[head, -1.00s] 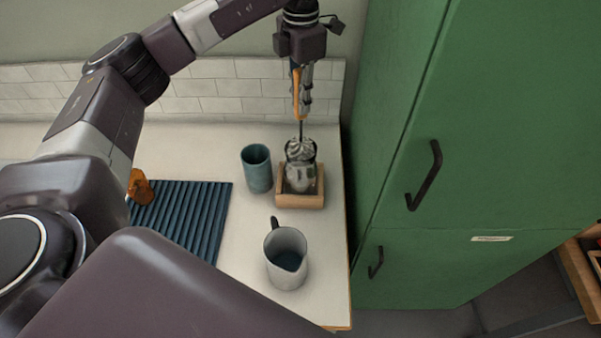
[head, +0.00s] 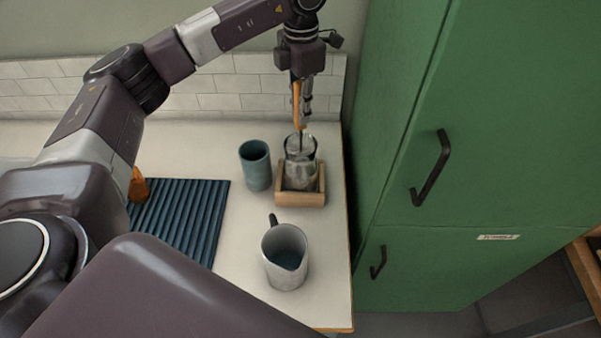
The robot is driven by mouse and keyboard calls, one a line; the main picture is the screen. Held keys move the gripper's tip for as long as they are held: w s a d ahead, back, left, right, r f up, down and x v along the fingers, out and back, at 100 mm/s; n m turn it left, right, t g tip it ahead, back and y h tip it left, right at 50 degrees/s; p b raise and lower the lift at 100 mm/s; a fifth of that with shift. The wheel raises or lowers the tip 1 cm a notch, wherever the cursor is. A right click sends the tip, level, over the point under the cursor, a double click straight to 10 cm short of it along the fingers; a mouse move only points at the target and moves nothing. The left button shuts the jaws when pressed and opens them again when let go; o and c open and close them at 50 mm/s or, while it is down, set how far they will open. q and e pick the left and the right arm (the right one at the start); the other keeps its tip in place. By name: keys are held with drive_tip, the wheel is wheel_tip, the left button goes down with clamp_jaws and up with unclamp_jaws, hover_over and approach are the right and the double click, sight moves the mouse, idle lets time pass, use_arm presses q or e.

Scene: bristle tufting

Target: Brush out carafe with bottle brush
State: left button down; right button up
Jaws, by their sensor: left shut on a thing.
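The glass carafe (head: 306,146) stands upright in a square wooden holder (head: 300,199) near the counter's right end. My left gripper (head: 301,108) points down above the carafe's mouth, shut on the orange handle of the bottle brush (head: 297,112). The brush hangs upright with its thin dark stem going down into the carafe. Its bristle head is inside and shows only as a greyish mass through the glass. Whether the bristles touch the wall or the bottom cannot be told. My right gripper is not in view.
A teal cup (head: 256,166) stands just left of the holder. A grey-white pitcher (head: 285,257) stands in front of it. A ribbed blue mat (head: 181,221) and an amber object (head: 138,187) lie left. A tall green cabinet (head: 470,130) stands close on the right.

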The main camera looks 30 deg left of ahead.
use_arm(q)
drive_tip(key=shift+s+d, duration=0.1)
drive_tip(key=shift+s, duration=0.05)
drive_tip(key=shift+s+d, duration=0.15)
drive_tip(key=shift+s, duration=0.1)
drive_tip(key=shift+r, duration=0.25)
wheel_tip(320, 180, up, 19)
drive_tip(key=p, duration=1.2)
drive_tip(key=shift+f+p, duration=0.2)
drive_tip(key=shift+p, duration=0.2)
